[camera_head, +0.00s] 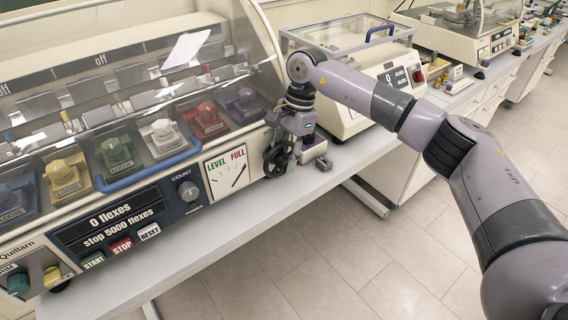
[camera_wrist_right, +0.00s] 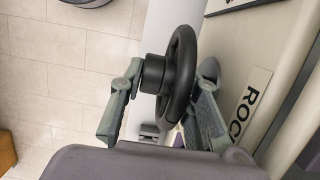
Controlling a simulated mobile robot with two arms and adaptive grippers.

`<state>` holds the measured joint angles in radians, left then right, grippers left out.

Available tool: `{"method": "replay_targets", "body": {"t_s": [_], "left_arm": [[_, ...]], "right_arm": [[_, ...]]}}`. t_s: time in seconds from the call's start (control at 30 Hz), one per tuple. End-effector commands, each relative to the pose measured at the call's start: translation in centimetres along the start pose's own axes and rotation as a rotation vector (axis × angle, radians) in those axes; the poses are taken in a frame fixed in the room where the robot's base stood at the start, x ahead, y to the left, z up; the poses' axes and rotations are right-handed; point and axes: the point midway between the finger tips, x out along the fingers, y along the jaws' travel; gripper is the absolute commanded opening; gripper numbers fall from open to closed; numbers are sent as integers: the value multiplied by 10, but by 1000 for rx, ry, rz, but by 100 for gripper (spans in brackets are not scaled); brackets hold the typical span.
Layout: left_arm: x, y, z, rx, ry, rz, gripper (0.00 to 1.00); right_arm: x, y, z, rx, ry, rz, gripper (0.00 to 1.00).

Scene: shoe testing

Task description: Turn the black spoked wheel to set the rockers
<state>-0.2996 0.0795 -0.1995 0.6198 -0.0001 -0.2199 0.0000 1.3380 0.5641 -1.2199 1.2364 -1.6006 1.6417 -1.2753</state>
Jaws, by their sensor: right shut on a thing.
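The black spoked wheel (camera_head: 280,158) sits at the right end of the flex tester, beside the LEVEL/FULL dial (camera_head: 229,171). My right gripper (camera_head: 291,140) reaches it from above and is shut on it. In the right wrist view the black wheel (camera_wrist_right: 182,72) shows nearly edge-on with its round hub, between the two grey fingers of my right gripper (camera_wrist_right: 168,80). One finger lies against the hub side, the other behind the rim. The wheel's lower part is partly hidden by the gripper body. My left gripper is out of view.
The tester's clear hood (camera_head: 130,70) covers several coloured shoe rockers. Its display (camera_head: 112,217) reads 0 flexes, with START, STOP and RESET buttons below. A beige machine (camera_head: 345,85) stands close behind my right arm. Open floor lies in front of the bench.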

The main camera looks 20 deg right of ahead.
Motion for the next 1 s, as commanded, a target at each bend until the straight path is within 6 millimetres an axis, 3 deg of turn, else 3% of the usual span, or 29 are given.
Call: {"method": "replay_targets", "body": {"t_s": [0.03,0.5,1.0], "left_arm": [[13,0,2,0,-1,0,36],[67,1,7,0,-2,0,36],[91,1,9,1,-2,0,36]], "right_arm": [[10,4,-5,6,-44,15,2],[12,3,-9,4,-439,13,2],[10,3,-10,4,-621,17,2]]}}
